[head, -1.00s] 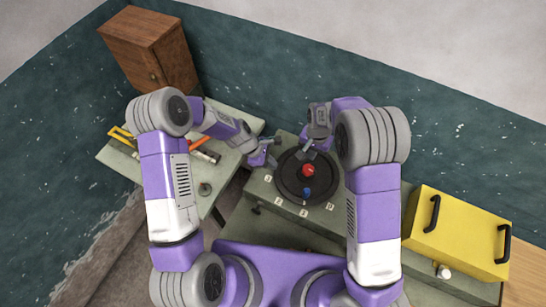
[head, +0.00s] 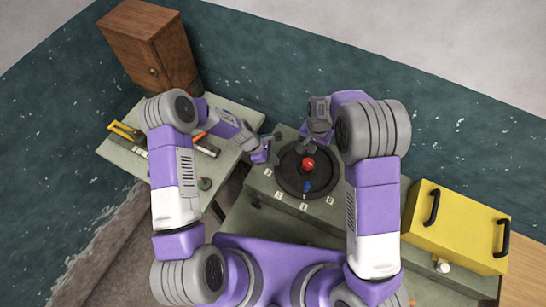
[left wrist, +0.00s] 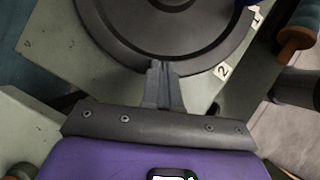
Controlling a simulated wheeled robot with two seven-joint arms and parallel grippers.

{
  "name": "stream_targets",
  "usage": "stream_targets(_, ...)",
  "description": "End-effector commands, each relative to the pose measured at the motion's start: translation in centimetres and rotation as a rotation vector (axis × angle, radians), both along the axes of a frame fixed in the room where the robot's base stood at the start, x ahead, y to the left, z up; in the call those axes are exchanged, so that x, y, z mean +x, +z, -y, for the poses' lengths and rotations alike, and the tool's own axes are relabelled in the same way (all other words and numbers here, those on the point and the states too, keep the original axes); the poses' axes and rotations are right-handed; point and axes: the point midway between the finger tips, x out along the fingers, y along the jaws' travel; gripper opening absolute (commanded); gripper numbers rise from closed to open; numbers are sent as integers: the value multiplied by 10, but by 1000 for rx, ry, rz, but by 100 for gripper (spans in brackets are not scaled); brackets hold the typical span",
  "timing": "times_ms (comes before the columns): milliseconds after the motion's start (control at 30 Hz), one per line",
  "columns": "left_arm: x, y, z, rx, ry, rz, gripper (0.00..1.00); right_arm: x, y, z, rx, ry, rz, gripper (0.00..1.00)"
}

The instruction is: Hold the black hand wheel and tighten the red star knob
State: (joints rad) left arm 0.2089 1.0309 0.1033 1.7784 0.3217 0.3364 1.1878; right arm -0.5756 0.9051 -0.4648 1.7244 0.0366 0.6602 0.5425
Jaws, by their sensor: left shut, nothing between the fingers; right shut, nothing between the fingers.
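The black hand wheel (head: 289,174) lies flat on a grey-green bench, with the red star knob (head: 308,164) at its middle and a blue knob (head: 307,187) near its front rim. My left gripper (head: 277,136) is at the wheel's left back side. In the left wrist view its fingers (left wrist: 162,69) are shut together with nothing between them, their tips at the edge of the wheel (left wrist: 110,35); contact is unclear. My right gripper (head: 307,148) is shut and empty above the wheel's back part, just behind the red knob.
Small number labels (head: 330,200) sit on the bench around the wheel. A yellow box (head: 455,230) with black handles stands at right. A side table (head: 120,165) with tools is at left, a wooden cabinet (head: 150,45) behind it. An orange-and-blue handle (left wrist: 298,40) shows in the left wrist view.

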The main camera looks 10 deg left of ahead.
Motion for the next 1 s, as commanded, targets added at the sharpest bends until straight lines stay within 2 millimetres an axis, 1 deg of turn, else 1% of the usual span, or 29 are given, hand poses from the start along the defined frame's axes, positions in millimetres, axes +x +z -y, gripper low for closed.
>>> stream_targets(367,0,-1,0,0,0,0,0,0,0,0,0,0,0,0)
stream_targets(1000,0,-13,0,0,1,-1,0,0,-11,0,0,0,0,0)
